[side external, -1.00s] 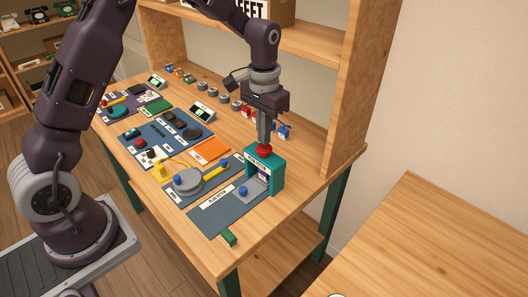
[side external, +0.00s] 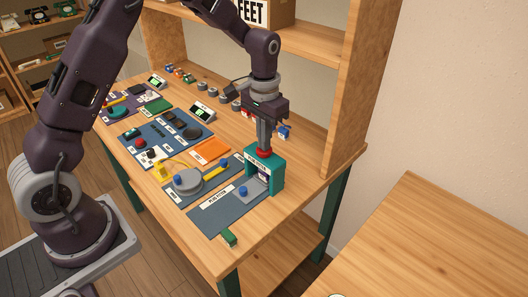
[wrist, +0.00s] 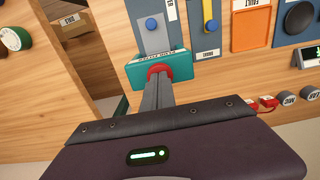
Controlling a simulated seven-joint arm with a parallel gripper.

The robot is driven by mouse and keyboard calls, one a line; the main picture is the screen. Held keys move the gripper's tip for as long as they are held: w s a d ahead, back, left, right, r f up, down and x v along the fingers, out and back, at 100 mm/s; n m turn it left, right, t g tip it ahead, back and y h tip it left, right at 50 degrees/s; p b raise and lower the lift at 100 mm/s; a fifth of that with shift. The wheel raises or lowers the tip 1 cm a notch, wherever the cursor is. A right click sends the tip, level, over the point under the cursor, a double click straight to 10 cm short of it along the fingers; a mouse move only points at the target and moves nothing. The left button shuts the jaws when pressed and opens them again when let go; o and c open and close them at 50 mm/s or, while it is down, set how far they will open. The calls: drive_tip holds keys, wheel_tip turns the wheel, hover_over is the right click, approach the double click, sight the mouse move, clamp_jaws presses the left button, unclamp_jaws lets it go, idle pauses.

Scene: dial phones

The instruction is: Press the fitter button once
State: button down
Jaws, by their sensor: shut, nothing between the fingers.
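The teal fitter station (side external: 277,172) stands at the near right end of the workbench, with a red button on its top (side external: 264,153). My gripper (side external: 264,148) points straight down with shut, empty fingers, and its tips are on the red button, covering most of it. In the wrist view my fingertips (wrist: 158,75) meet the red button (wrist: 158,68) on top of the teal station (wrist: 140,72). A grey slide with a blue knob (side external: 245,190) sits in the station's opening.
A shelf upright (side external: 350,90) stands behind on the right.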

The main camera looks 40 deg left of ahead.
drive_tip(key=shift+f, duration=0.1)
wheel_tip(320, 180, up, 13)
idle(1.0)
drive_tip(key=s+d+r+t, duration=0.15)
drive_tip(key=s+r, duration=0.25)
drive_tip(key=s, duration=0.4)
drive_tip(key=s+r+t, duration=0.2)
drive_tip(key=s+r, duration=0.3)
drive_tip(key=s, duration=0.3)
drive_tip(key=s+f+t, duration=0.2)
drive_tip(key=s+f, duration=0.1)
drive_tip(key=s, duration=0.9)
drive_tip(key=shift+s+d+f, duration=0.2)
drive_tip(key=shift+d+f, duration=0.1)
drive_tip(key=shift+f, duration=0.05)
